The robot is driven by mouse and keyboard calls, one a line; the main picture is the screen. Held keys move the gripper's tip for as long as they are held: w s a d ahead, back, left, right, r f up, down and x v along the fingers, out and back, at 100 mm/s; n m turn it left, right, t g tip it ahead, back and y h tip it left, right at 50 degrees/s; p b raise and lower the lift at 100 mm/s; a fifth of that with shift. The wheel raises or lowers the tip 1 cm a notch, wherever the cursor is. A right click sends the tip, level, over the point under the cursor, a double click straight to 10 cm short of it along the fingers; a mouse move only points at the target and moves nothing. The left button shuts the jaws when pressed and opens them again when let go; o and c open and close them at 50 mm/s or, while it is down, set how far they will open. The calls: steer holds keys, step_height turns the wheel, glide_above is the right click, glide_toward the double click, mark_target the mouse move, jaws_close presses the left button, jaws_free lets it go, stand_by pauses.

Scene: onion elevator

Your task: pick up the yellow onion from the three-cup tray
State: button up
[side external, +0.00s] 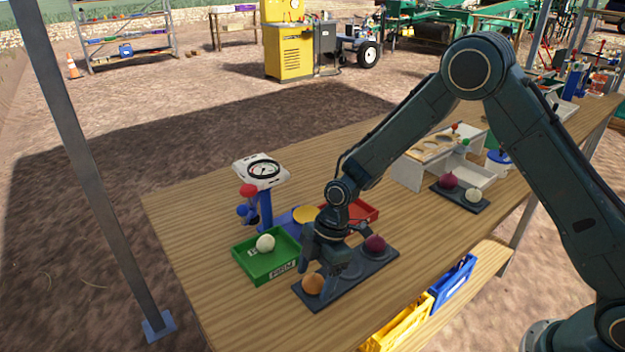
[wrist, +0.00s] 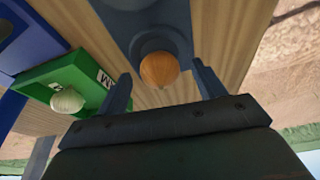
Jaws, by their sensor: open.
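The yellow onion (side external: 313,284) is a round orange-brown bulb in the near-left cup of the dark three-cup tray (side external: 337,292). In the wrist view the onion (wrist: 159,69) sits in the cup at the tray's end, between and beyond my fingertips. A red-purple onion (side external: 374,244) sits in the cup at the tray's other end. The middle cup is partly behind my gripper. My gripper (side external: 318,268) is pointed down over the tray, close to the yellow onion. In the wrist view my gripper (wrist: 160,75) has its two fingers apart with nothing gripped.
A green crate (side external: 259,268) holding a white onion (side external: 265,243) stands left of the tray. Behind it are a dial scale (side external: 261,171) and a red crate (side external: 362,215). Another dark tray (side external: 467,202) with a purple and a white onion lies farther right. The table's left end is clear.

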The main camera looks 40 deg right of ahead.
mark_target(315, 274)
steer(key=c, duration=1.1)
steer(key=shift+r, duration=0.2)
step_height(315, 274, up, 20)
steer(key=shift+f, duration=0.15)
stand_by(0.6)
